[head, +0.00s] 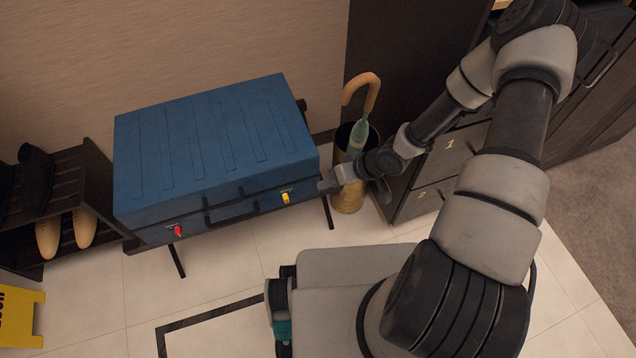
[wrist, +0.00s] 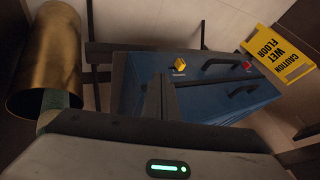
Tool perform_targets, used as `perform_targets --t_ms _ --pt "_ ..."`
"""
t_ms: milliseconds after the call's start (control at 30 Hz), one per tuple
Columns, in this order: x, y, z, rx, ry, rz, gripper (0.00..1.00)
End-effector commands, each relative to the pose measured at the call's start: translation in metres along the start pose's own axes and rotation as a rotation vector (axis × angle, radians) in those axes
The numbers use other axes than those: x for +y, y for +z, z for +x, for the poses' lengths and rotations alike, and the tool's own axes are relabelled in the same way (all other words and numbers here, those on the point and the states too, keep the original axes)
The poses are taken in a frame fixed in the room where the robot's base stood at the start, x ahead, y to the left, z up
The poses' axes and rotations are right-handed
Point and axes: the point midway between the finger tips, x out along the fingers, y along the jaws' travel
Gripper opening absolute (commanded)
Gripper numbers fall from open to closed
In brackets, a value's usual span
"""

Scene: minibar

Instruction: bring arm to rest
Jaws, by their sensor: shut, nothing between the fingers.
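My gripper (head: 328,184) is shut and empty. In the head view it points left, at the right front corner of a blue suitcase (head: 210,140). In the wrist view the shut fingers (wrist: 160,104) stand up in front of the suitcase (wrist: 205,80); I cannot tell whether they touch it. The suitcase is closed and lies flat on a dark stand, with a red latch (head: 178,230) and a yellow latch (head: 285,197) on its front. My arm reaches from the right side of the head view, bent over the tiled floor.
A brass umbrella bin (head: 348,197) with an umbrella (head: 361,100) stands close behind my gripper. Numbered drawers (head: 450,148) are to the right. A shoe rack (head: 70,190) and a yellow wet floor sign (head: 18,315) are at left. Tiled floor in front of the suitcase is clear.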

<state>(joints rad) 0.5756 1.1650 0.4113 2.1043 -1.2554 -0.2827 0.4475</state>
Motion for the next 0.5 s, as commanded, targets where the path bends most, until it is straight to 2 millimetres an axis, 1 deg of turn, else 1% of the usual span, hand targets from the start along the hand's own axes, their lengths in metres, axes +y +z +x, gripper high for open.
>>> perform_targets --t_ms 33,133,500 --pt "-0.0002 -0.0006 -0.0055 0.000 0.001 0.001 0.00" --pt "0.0003 0.0001 -0.0091 -0.001 0.001 0.000 0.00" --pt "0.0005 0.0003 -0.0092 -0.001 0.001 -0.001 0.00"
